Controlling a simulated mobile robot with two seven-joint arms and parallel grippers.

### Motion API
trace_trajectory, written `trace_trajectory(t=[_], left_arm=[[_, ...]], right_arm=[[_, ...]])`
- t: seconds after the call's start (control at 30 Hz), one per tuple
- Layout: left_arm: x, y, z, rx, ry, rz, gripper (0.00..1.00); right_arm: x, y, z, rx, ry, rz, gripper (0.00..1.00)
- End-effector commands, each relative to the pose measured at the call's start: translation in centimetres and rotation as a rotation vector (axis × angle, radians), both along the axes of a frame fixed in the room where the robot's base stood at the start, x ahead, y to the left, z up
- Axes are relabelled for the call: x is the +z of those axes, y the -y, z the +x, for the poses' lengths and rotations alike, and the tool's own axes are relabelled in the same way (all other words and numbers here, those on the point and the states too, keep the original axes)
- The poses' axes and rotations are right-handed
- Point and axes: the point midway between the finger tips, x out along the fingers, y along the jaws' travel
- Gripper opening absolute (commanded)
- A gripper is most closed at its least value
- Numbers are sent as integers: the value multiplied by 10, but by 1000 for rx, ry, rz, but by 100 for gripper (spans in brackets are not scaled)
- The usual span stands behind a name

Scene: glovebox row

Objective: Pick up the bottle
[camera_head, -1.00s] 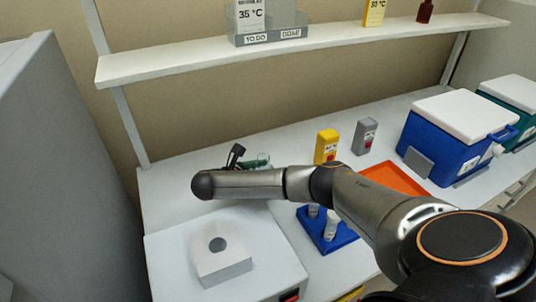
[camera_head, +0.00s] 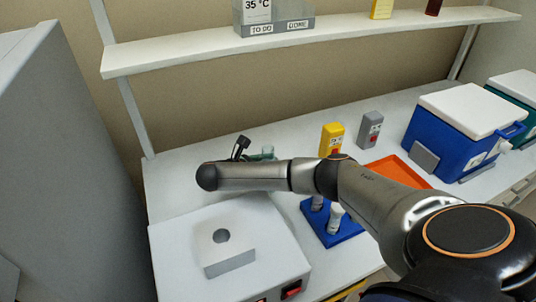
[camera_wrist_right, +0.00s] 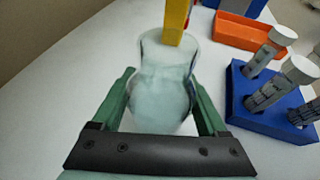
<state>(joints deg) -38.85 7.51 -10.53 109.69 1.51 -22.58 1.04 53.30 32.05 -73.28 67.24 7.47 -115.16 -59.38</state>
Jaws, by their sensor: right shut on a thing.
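The bottle (camera_wrist_right: 160,85) is a pale, translucent, blue-green vessel in the right wrist view. It lies between the two green fingers of my right gripper (camera_wrist_right: 161,92), which is shut on it. In the head view my right forearm crosses the middle of the picture. It hides most of the right gripper (camera_head: 256,153) and the bottle, leaving only a dark part and a bit of green beyond the arm. I cannot tell whether the bottle touches the bench. My left gripper is in neither view.
A white device (camera_head: 222,245) stands in front. A shelf (camera_head: 330,37) runs above.

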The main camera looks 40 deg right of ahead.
Motion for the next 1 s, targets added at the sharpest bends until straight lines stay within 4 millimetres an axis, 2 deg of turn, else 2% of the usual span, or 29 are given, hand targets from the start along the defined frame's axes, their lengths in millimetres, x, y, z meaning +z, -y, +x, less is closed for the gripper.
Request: trace_trajectory(t=[0.03,0.27,1.0], left_arm=[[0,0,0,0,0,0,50],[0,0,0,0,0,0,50],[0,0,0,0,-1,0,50]], right_arm=[[0,0,0,-1,1,-1,25],[0,0,0,-1,1,-1,0],[10,7,5,-2,5,-2,0]])
